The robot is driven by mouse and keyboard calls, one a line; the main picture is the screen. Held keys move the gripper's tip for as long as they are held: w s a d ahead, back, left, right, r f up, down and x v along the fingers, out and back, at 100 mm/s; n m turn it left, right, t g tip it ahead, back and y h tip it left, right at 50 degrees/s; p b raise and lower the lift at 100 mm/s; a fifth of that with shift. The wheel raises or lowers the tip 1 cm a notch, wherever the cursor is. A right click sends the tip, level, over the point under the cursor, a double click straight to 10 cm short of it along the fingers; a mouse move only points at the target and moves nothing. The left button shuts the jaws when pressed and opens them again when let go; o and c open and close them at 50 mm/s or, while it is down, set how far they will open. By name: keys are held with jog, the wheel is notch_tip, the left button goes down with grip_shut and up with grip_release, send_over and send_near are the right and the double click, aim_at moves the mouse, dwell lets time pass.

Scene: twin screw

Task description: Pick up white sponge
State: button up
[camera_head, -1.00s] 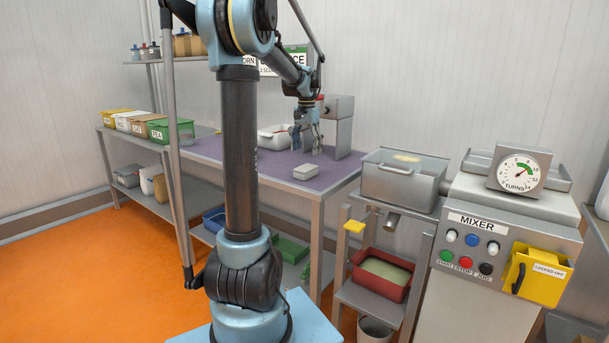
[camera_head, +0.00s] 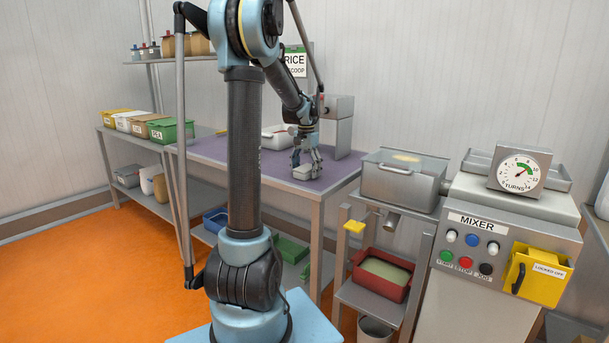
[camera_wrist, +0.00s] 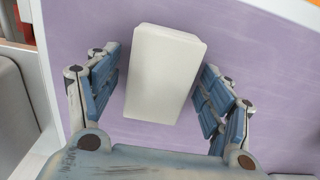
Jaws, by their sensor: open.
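The white sponge (camera_head: 304,173) is a small pale block lying on the purple table top (camera_head: 262,163) near its front edge. In the wrist view the sponge (camera_wrist: 164,72) lies between the blue finger pads of my gripper (camera_wrist: 160,92), tilted slightly. My gripper is open, with a gap between the sponge and the pads on both sides. In the head view my gripper (camera_head: 306,165) is down over the sponge, its fingers on either side and partly hiding it.
A grey steel machine (camera_head: 339,122) stands at the table's right end. A metal hopper (camera_head: 403,180) and the mixer (camera_head: 490,250) stand to the right. Coloured bins (camera_head: 150,126) line the left shelf.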

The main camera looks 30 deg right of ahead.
aim_at(306, 167)
jog(key=c, duration=1)
jog(key=shift+o, duration=0.2)
jog(key=shift+r, duration=0.1)
notch_tip(306, 167, up, 10)
jog(key=shift+f, duration=0.1)
jog(key=shift+o, duration=1.4)
jog(key=c, duration=0.4)
jog(key=shift+o, duration=0.2)
jog(key=shift+s, duration=0.1)
